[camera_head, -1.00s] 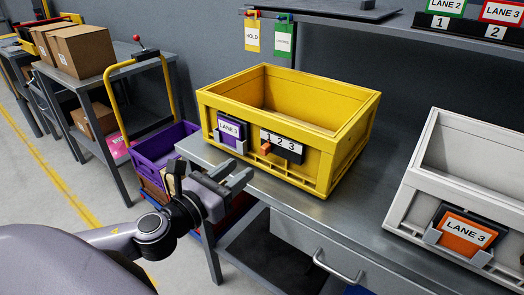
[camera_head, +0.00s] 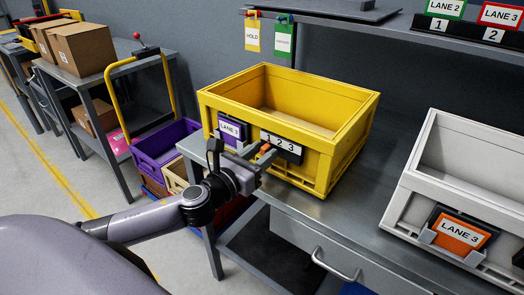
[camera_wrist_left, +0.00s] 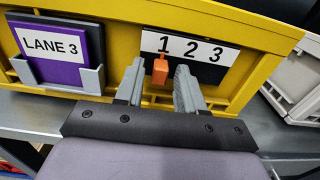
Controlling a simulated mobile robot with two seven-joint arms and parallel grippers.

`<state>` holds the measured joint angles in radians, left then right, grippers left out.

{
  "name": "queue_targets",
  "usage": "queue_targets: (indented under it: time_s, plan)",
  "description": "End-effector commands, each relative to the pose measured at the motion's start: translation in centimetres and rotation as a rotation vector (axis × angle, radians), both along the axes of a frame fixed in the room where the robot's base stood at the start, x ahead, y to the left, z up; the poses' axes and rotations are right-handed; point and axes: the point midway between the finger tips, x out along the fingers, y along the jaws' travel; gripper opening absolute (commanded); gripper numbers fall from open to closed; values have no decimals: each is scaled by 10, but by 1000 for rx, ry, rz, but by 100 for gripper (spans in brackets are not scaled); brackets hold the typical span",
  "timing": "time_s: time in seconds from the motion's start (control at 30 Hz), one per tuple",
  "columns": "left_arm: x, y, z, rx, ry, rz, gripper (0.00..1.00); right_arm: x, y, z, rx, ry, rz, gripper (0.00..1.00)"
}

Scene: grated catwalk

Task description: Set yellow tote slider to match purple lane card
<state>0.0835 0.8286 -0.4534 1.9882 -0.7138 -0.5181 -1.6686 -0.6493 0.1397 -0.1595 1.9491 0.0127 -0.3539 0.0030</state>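The yellow tote (camera_head: 330,170) stands on the grey bench. Its purple lane card (camera_head: 231,131) sits in a holder on the tote's front and reads LANE 3 in the left wrist view (camera_wrist_left: 57,50). To the card's right is a black-backed white strip (camera_wrist_left: 215,53) marked 1, 2, 3. The orange slider (camera_wrist_left: 160,70) stands under the 1. My left gripper (camera_wrist_left: 158,85) is open at the strip, with one finger on each side of the slider and gaps between. In the head view the left gripper (camera_head: 259,158) partly hides the slider. My right gripper is out of view.
A white tote (camera_head: 400,205) with an orange LANE 3 card (camera_head: 461,232) stands on the bench at right. HOLD and green tags hang behind the yellow tote. A purple crate (camera_head: 165,145) is at left. The bench between the totes (camera_head: 355,210) is clear.

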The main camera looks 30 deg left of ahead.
Motion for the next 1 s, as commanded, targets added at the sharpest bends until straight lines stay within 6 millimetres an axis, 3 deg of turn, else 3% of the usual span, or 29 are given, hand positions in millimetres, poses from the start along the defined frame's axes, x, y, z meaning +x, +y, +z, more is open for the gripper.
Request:
queue_targets:
  time_s: [0.13, 0.17, 0.23, 0.27, 1.0]
  plan:
    - [0, 0, 0, 0, 0, 0, 38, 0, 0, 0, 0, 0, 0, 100]
    - [0, 0, 0, 0, 0, 0, 32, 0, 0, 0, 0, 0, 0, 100]
    - [0, 0, 0, 0, 0, 0, 9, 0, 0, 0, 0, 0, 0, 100]
    - [0, 0, 0, 0, 0, 0, 7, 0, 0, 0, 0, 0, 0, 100]
    - [-1, -11, 0, -3, 0, 0, 7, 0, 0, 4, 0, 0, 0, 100]
